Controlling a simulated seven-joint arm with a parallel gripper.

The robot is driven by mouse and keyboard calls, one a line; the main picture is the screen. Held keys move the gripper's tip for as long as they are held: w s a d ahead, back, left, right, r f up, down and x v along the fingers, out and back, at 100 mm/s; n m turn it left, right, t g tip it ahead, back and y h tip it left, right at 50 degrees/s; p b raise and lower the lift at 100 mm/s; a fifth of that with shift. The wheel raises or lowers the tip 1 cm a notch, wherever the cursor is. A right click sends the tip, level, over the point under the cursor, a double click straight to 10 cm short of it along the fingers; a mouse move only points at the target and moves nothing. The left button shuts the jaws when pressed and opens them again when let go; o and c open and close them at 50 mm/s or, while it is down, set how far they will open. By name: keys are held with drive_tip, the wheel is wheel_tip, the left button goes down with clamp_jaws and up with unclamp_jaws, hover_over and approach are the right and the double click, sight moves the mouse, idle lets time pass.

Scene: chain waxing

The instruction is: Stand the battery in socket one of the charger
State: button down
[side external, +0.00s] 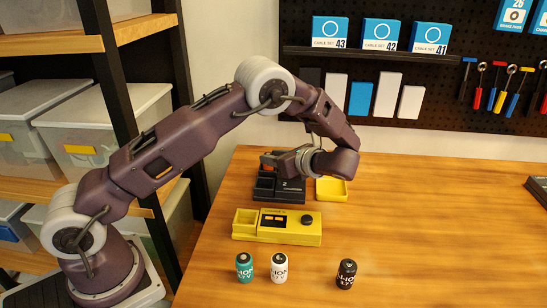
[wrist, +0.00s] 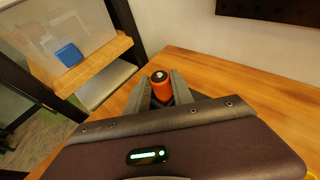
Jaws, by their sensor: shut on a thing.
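An orange battery (wrist: 160,90) with a pale top is held between the two fingers of my gripper (wrist: 161,88) in the wrist view. In the side view my gripper (side external: 270,161) is at the back, over the black charger (side external: 290,195), and only a small bit of orange shows there. The charger has a "2" marked on its front block. My gripper and wrist partly cover the charger, so I cannot tell which socket lies under the battery, or whether the battery's lower end touches it.
A yellow unit (side external: 290,236) with a black knob stands in front of the charger. A yellow tray (side external: 331,190) is at its right. Teal (side external: 244,267), white (side external: 279,267) and black (side external: 346,274) batteries stand at the front. The table's right side is mostly clear.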

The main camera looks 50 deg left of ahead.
drive_tip(key=c, duration=1.1)
unclamp_jaws()
drive_tip(key=v, duration=1.2)
drive_tip(key=shift+d, duration=0.1)
drive_tip(key=s+a+r+n+h, duration=0.3)
drive_tip(key=s+r+n+h, duration=0.5)
drive_tip(key=s+r, duration=0.45)
drive_tip(key=s+d+n+t+h, duration=0.2)
drive_tip(key=s+n, duration=0.3)
drive_tip(key=s, duration=0.3)
drive_tip(key=s+d+f+n+t+h, duration=0.1)
drive_tip(key=s+d+n+t+h, duration=0.2)
drive_tip(key=s, duration=0.6)
drive_tip(key=shift+s+d+f+n+t, duration=0.25)
drive_tip(key=shift+d+n, duration=0.25)
drive_tip(key=shift+n, duration=0.5)
drive_tip(key=shift+r, duration=0.1)
